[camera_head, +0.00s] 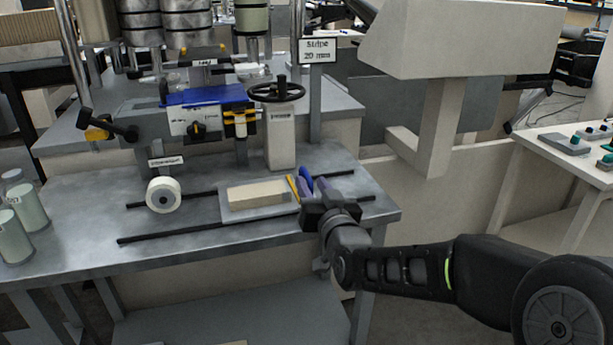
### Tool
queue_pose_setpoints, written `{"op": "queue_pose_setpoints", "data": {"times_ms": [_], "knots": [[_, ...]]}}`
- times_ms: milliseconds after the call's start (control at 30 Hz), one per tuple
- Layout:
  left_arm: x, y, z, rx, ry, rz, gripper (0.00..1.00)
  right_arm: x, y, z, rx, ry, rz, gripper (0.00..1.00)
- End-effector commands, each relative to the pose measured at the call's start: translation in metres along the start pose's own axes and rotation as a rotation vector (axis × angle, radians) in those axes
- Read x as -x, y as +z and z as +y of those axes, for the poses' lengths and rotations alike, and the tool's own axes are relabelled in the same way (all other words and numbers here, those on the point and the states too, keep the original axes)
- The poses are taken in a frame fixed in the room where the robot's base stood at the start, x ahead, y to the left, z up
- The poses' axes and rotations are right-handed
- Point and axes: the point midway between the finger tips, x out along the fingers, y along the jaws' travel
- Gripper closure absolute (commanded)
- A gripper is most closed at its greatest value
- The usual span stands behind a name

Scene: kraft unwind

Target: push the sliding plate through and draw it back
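The sliding plate (225,211) is a flat pale grey plate lying across two dark rails on the grey table, with a beige block (257,195) on top of it. My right gripper (304,187) is at the plate's right end, its arm coming in from the right. Blue parts and a thin yellow strip show at its fingertips. The gripper body hides the plate's right end, so I cannot tell whether the fingers touch it or hold anything. My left gripper is out of view.
A white roll (163,194) stands near the rails' left end. Behind the plate are a post with a black handwheel (276,90) and a sign reading "Stripe 20 mm" (319,51). Pale green jars (28,208) stand at the left edge. The table's front strip is clear.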

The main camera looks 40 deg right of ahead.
Motion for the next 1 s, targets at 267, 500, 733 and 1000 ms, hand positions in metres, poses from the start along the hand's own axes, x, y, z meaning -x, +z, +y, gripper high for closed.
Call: {"op": "queue_pose_setpoints", "data": {"times_ms": [267, 500, 733, 1000], "knots": [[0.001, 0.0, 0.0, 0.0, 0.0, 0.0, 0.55, -0.039, 0.0, 0.0, 0.0, -0.001, 0.0, 0.66], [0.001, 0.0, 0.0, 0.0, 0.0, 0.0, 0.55, -0.045, 0.0, -0.001, 0.0, -0.001, 0.001, 0.66], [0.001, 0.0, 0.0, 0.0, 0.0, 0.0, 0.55, -0.045, 0.0, -0.001, 0.0, -0.001, 0.001, 0.75], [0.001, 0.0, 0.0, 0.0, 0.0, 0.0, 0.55, -0.044, 0.0, -0.001, 0.0, -0.001, 0.001, 0.97]]}}
